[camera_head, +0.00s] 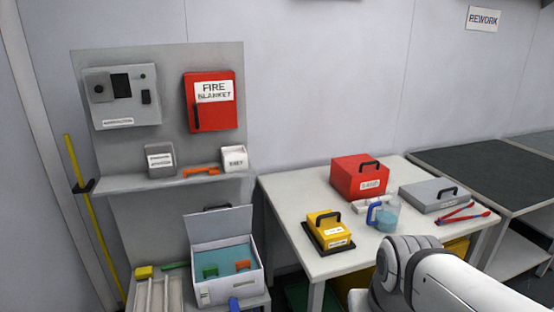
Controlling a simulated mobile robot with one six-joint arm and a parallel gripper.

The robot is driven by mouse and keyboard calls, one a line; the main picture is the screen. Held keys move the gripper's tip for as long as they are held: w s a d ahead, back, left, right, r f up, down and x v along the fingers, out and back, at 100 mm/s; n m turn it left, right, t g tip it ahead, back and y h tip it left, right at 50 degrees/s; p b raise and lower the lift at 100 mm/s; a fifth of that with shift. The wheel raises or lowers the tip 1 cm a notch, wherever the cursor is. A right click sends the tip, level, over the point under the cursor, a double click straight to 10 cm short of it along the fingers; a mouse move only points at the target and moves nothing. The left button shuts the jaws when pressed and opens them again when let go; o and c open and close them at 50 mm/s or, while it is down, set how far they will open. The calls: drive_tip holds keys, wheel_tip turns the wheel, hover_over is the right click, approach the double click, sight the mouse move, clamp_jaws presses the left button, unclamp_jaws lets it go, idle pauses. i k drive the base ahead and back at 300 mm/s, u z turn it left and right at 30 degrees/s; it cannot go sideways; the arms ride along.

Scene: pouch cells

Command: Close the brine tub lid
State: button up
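The brine tub (228,292) is an open white box at the lower left, on a low stand. Blue liquid fills it, with a green and an orange piece showing at its front side. Its lid (220,224) stands up at the tub's back edge, open, with a dark handle (217,207) behind its top. A blue part (235,303) shows low on the tub's front. My white arm shows at the lower right, well to the right of the tub. My gripper is not in view.
A white table (290,208) at the middle right holds a red case (359,178), a yellow case (328,229), a jug (383,216), a grey case (434,196) and red-handled tool (463,213). A shelf (170,183) with small boxes juts out above the tub. A yellow pole (88,215) stands left.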

sight(206, 226)
drive_tip(key=u, duration=0.05)
drive_tip(key=k, duration=0.65)
drive_tip(key=u, duration=0.5)
drive_tip(key=i, duration=0.7)
drive_tip(key=u, duration=0.5)
drive_tip(key=i, duration=0.8)
drive_tip(key=z, duration=0.4)
